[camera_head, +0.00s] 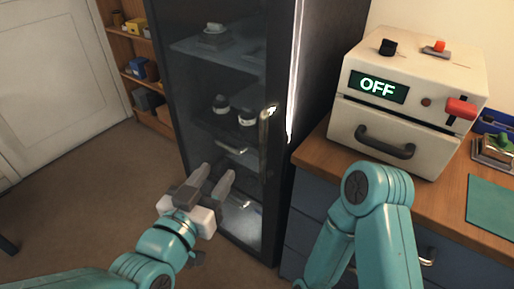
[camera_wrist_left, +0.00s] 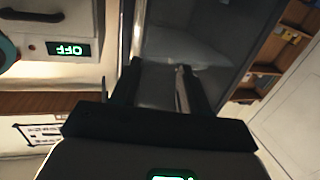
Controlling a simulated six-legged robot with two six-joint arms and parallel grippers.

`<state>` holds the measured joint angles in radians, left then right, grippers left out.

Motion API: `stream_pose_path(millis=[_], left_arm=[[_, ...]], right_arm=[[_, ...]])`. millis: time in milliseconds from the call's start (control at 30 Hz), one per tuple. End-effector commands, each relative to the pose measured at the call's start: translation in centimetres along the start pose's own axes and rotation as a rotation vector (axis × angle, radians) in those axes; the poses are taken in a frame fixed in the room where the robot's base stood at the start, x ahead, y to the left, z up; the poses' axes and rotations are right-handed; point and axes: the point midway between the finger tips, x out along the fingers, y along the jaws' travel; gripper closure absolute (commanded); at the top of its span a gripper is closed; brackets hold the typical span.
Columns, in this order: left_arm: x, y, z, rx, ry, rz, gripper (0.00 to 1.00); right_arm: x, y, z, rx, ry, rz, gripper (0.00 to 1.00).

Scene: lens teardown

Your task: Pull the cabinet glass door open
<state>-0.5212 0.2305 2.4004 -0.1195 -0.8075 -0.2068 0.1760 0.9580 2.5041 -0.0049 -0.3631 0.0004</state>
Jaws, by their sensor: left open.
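The dark-framed cabinet stands in the middle of the head view, its glass door (camera_head: 228,100) apparently closed. A vertical metal door handle (camera_head: 265,135) sits near the door's right edge. My left gripper (camera_head: 216,174) is open in front of the lower glass, left of and below the handle, and appears empty and apart from it. In the left wrist view the gripper's fingers (camera_wrist_left: 164,84) point toward the glass door (camera_wrist_left: 190,45); I cannot tell how near they are. My right arm shows at lower right, its gripper out of view.
A cream box (camera_head: 405,100) with an "OFF" display stands on the wooden counter (camera_head: 330,150) right of the cabinet. Several items stand inside the cabinet. A wooden shelf (camera_head: 128,50) and a white door (camera_head: 55,75) are at left. The brown floor (camera_head: 85,185) is largely clear.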

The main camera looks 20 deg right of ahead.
Motion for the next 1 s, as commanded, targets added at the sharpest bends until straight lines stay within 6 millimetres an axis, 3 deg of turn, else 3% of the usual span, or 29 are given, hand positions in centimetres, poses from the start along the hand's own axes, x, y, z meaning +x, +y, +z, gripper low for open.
stream_pose_path(millis=[33, 133, 333, 800, 1000], left_arm=[[-0.2, 1.1, 0.2, 0.008, 0.023, 0.021, 0.56], [-0.5, 2.6, -0.1, 0.016, 0.045, 0.047, 0.56], [0.9, 3.5, -0.3, 0.021, 0.047, 0.062, 0.56], [11.7, 3.9, -0.8, 0.019, 0.047, 0.060, 0.56], [14.8, 3.9, -1.0, 0.019, 0.047, 0.059, 0.56]], right_arm=[[1.2, 0.5, 0.0, 0.000, 0.000, 0.000, 0.57], [1.9, 0.7, 0.0, 0.000, 0.000, 0.000, 0.57], [1.8, 0.7, 0.0, 0.000, 0.000, 0.000, 0.57], [1.4, 0.5, 0.0, 0.000, 0.000, 0.000, 0.57], [1.3, 0.5, 0.0, 0.000, 0.000, 0.000, 0.57]])
